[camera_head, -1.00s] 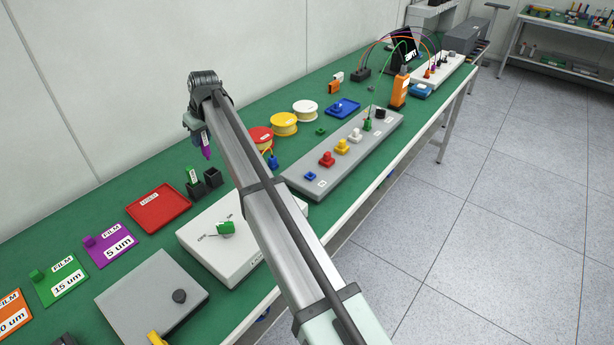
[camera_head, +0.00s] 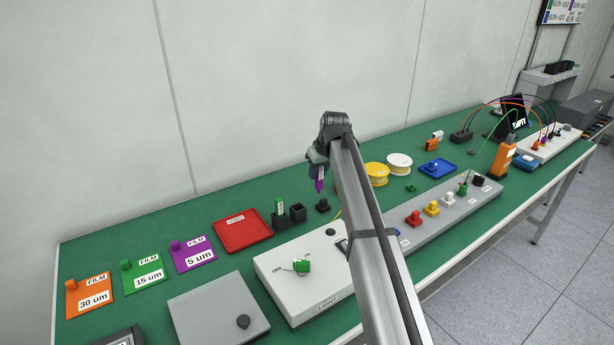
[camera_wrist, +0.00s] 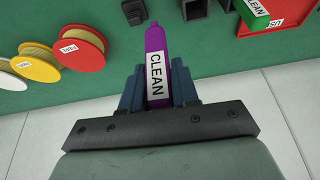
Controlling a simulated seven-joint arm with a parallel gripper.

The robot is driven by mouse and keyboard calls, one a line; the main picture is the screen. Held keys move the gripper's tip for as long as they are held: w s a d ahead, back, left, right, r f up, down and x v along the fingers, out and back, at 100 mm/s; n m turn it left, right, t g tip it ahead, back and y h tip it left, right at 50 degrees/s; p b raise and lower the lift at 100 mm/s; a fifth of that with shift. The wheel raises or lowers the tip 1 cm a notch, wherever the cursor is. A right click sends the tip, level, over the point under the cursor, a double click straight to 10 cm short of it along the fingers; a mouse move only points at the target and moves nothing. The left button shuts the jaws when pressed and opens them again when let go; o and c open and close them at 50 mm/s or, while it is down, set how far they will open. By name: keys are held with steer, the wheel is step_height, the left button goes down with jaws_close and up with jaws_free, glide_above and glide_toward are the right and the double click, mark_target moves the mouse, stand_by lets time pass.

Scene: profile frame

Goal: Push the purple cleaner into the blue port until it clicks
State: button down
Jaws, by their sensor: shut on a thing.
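The purple cleaner (camera_head: 320,183), with a white CLEAN label, hangs in my gripper (camera_head: 319,172) above the back of the green table. In the wrist view my gripper (camera_wrist: 159,85) is shut on the cleaner (camera_wrist: 155,42), whose narrow end points away from the wrist. The blue port (camera_head: 394,232) is at the near left end of the long grey panel (camera_head: 480,202). It shows only partly beside my arm, and the cleaner is well apart from it. The wrist view does not show the port.
Two black holders (camera_head: 289,216), one with a green cleaner (camera_head: 280,207), stand left of my gripper. Red, yellow and white ports line the panel. A white box with a green knob (camera_head: 302,266) sits in front. Spools (camera_wrist: 78,48) lie left in the wrist view.

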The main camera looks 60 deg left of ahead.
steer(key=w+d+m, duration=0.2)
steer(key=w+d, duration=1.1)
steer(key=w, duration=0.5)
steer(key=s+d+n+g+h, duration=0.4)
steer(key=d+n, duration=0.7)
steer(key=n, duration=0.9)
steer(key=s, duration=0.2)
steer(key=shift+s+f+n+g+h, duration=0.3)
steer(key=shift+s+n+g, duration=0.05)
steer(key=shift+n+g, duration=0.05)
steer(key=shift+f, duration=0.2)
steer(key=shift+f, duration=1.7)
steer(key=shift+f, duration=0.65)
